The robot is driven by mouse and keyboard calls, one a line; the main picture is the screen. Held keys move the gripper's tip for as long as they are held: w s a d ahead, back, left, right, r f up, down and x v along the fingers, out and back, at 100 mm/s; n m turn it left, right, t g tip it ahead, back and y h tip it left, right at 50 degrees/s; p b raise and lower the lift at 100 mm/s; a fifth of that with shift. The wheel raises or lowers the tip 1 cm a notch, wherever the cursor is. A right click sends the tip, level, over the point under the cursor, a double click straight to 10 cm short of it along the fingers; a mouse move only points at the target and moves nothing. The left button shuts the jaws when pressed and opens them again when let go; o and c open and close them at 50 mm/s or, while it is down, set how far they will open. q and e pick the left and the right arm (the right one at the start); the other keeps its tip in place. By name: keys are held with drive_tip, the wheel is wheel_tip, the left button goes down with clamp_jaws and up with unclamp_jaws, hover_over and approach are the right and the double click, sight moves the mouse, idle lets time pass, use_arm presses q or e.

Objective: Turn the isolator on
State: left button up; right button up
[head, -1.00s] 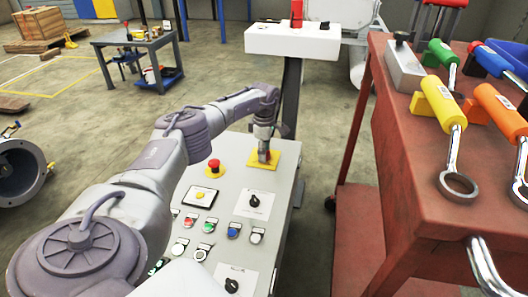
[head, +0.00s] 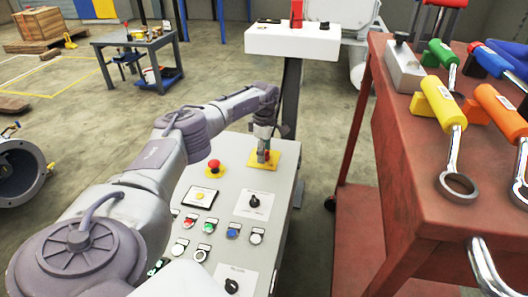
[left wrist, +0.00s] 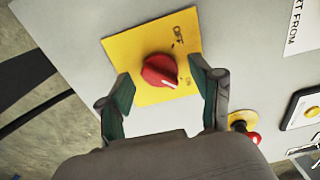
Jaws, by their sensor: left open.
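The isolator is a red rotary knob (left wrist: 161,70) on a yellow square plate (left wrist: 120,48), which has "OFF" and "ON" printed on it. In the left wrist view the knob's white mark points to the lower right, toward the "ON" label. My left gripper (left wrist: 167,95) is open, its two green-padded fingers on either side of the knob, seemingly without touching it. In the head view the left gripper (head: 263,152) is over the yellow plate (head: 275,160) at the panel's far end and partly hides the knob. My right gripper is not in view.
The grey panel (head: 210,262) also carries a red emergency button (head: 214,166), a black selector (head: 254,200) and several coloured push buttons. A red tool cart (head: 410,180) with several coloured-handled tools stands close on the right. A white-topped stand (head: 285,42) is behind.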

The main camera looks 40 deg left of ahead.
use_arm(q)
wheel_tip(320, 180, up, 12)
drive_tip(key=shift+f, duration=0.15)
drive_tip(key=shift+f, duration=0.15)
idle(0.6)
